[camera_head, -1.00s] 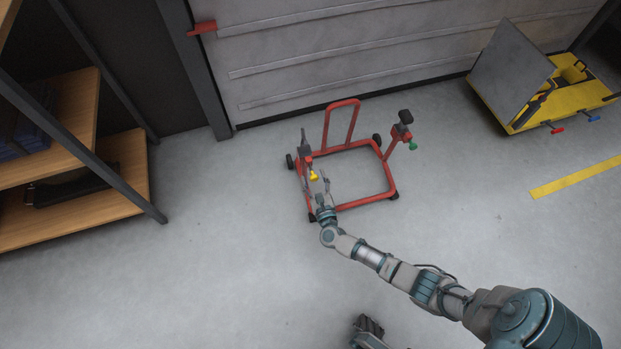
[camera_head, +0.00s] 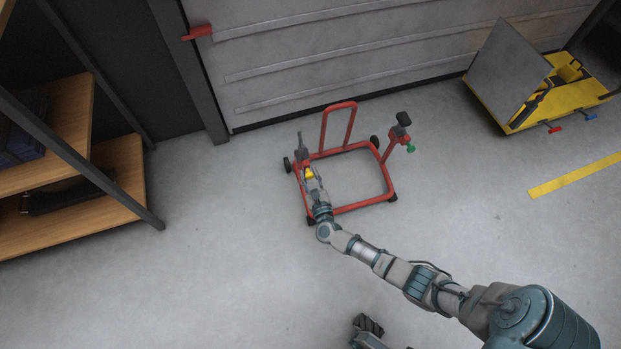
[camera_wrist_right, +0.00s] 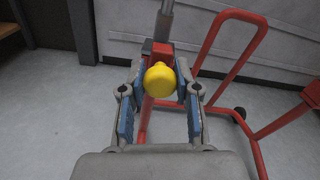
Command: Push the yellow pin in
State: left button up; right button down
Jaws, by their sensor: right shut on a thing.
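The yellow pin (camera_head: 309,174) sits on the left post of the red wheeled lift frame (camera_head: 352,208). In the right wrist view its round yellow knob (camera_wrist_right: 160,79) faces me, in front of a small red block (camera_wrist_right: 160,53) on the post. My right gripper (camera_head: 313,184) reaches the pin from the near side. In the wrist view, the blue-padded fingers of my right gripper (camera_wrist_right: 159,88) are on both sides of the knob, shut on it. The pin's shaft is hidden behind the knob.
A wooden shelf (camera_head: 115,200) with dark posts stands at the left. A grey wall panel (camera_head: 330,60) is behind the frame. A yellow lift (camera_head: 545,105) with a grey plate stands at the back right. The floor around the red frame is clear.

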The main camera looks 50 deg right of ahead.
jog(key=shift+d, duration=0.1)
jog(key=c, duration=0.8)
grip_release()
jog(key=shift+r, duration=0.1)
jog(key=shift+s+a, duration=0.2)
jog(key=v, duration=1.1)
jog(key=shift+s+a, duration=0.2)
jog(key=shift+s, duration=0.05)
